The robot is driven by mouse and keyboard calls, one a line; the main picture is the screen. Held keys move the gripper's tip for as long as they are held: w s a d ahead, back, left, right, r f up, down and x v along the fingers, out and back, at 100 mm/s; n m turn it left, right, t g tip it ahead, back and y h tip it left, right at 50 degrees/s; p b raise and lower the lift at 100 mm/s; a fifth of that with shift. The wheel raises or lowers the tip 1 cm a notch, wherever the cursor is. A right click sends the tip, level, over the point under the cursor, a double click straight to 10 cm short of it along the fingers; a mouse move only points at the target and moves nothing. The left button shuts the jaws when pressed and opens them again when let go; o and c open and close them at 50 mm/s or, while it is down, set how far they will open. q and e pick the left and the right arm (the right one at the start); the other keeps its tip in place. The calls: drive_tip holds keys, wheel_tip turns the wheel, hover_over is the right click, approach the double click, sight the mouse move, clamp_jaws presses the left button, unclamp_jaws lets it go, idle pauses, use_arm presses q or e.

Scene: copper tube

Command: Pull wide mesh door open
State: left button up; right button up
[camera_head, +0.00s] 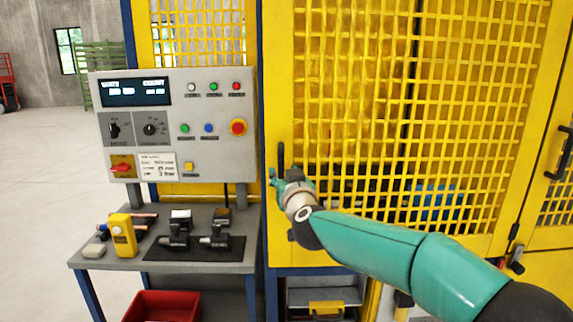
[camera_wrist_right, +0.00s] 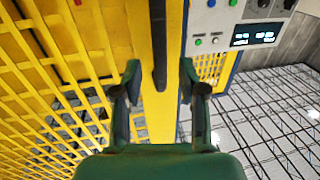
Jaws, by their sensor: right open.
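The wide yellow mesh door (camera_head: 345,110) fills the middle and right of the head view and looks shut. Its black vertical handle (camera_head: 281,157) is at the door's left edge. My right gripper (camera_head: 275,178) is at the lower part of the handle and partly hides it. In the right wrist view, the handle (camera_wrist_right: 158,40) runs down between the two open fingers of my gripper (camera_wrist_right: 160,78), apart from both. How deep it reaches between them I cannot tell. The mesh door (camera_wrist_right: 60,70) shows on the left there. My left gripper is not in view.
A grey control panel (camera_head: 210,105) stands just left of the door, above a bench (camera_head: 100,258) with black fixtures and a yellow device (camera_head: 122,235). A red bin (camera_head: 165,306) is below. Another yellow door with a black handle (camera_head: 566,150) is at far right. Open floor lies left.

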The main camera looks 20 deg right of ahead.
sight(282, 170)
drive_tip(key=shift+w+d+p, duration=0.15)
drive_tip(key=shift+w+p, duration=0.3)
drive_tip(key=shift+w, duration=1.45)
drive_tip(key=shift+c, duration=0.3)
clamp_jaws()
